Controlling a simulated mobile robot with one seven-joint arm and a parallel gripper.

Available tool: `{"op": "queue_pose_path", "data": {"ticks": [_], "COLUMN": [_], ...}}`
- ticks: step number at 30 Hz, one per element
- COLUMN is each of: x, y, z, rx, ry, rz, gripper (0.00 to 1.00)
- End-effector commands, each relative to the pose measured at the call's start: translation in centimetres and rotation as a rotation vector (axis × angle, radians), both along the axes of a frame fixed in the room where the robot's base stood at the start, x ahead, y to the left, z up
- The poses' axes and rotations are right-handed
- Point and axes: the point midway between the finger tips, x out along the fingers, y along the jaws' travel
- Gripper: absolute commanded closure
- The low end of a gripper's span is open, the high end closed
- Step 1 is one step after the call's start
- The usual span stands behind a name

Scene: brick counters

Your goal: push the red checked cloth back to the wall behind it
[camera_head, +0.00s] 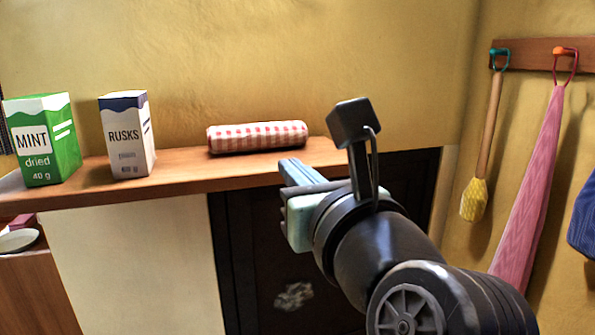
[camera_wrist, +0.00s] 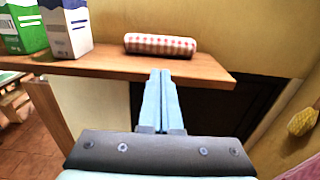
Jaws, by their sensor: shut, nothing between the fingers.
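The red checked cloth (camera_head: 257,137) is a rolled red-and-white bundle lying lengthwise on the wooden shelf (camera_head: 190,170), close to the yellow wall (camera_head: 270,60). Whether it touches the wall I cannot tell. In the wrist view the cloth (camera_wrist: 160,44) lies beyond my fingertips, upper centre. My gripper (camera_head: 290,167) is shut and empty, at the shelf's front edge, in front of the cloth's right part and apart from it. In the wrist view the two blue fingers of my gripper (camera_wrist: 161,75) lie together and point toward the cloth.
A rusks box (camera_head: 127,135) and a green mint box (camera_head: 42,140) stand left of the cloth on the shelf. The shelf is clear between the rusks box and the cloth. A brush (camera_head: 474,198) and a pink cloth (camera_head: 530,200) hang from a rack at right.

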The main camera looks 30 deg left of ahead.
Motion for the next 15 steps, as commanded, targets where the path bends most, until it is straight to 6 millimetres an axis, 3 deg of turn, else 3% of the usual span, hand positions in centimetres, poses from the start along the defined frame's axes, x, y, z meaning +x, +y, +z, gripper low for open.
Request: {"op": "queue_pose_path", "data": {"ticks": [8, 15], "x": [0.6, 2.1], "y": [-1.1, -6.6], "z": [-0.1, 0.5], "rx": [-0.075, -0.504], "ry": [-0.111, -0.607], "rz": [-0.057, -0.34], "gripper": [1.0, 1.0]}}
